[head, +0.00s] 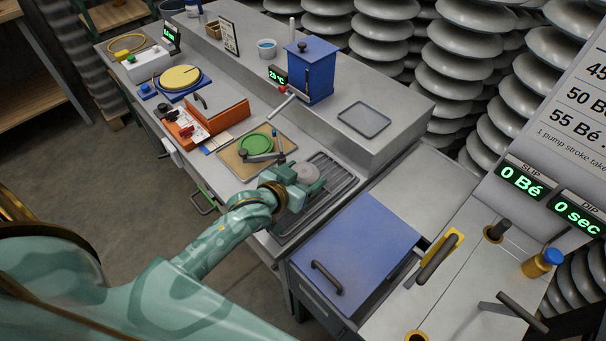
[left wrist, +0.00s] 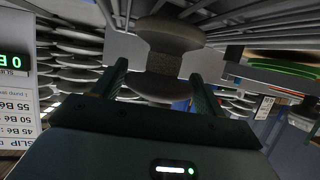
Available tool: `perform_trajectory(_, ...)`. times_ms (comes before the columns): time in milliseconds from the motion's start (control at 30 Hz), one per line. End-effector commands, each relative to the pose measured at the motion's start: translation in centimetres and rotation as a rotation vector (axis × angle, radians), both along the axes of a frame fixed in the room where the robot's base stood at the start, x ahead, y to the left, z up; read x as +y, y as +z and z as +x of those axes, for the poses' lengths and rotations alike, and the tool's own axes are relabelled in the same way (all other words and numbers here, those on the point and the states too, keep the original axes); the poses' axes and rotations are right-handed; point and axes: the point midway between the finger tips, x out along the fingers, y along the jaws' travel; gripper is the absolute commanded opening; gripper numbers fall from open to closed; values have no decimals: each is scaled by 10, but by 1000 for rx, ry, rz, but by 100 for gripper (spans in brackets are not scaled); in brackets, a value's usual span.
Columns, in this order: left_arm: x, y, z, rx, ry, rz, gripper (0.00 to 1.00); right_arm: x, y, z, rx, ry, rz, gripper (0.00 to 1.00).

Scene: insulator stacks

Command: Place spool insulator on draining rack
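The spool insulator (left wrist: 166,65) shows in the left wrist view, grey with a narrow rough waist and wide flanges. It sits between the two fingers of my left gripper (left wrist: 159,75), which stand apart with a visible gap on each side of the waist. My right gripper is not in view.
A board with a green disc (head: 256,142) and a lever lies left of the rack. A raised shelf carries a blue box (head: 311,72) and a grey tray (head: 364,119). A blue lid with a handle (head: 357,243) is right of the rack. The rack's right side is clear.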

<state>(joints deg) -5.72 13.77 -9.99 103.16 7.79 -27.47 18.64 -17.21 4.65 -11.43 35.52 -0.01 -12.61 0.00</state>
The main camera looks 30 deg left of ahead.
Motion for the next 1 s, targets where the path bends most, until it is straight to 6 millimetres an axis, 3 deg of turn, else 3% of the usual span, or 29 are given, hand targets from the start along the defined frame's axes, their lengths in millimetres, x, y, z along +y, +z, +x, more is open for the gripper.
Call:
perform_trajectory(433, 1, 6, -6, 0, -1, -1, 89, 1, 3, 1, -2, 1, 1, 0)
perform_trajectory(800, 11, 38, -81, 1, -1, -1, 89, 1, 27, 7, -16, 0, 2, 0)
perform_trajectory(1000, 15, 48, -105, 0, 0, 0, 89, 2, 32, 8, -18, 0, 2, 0)
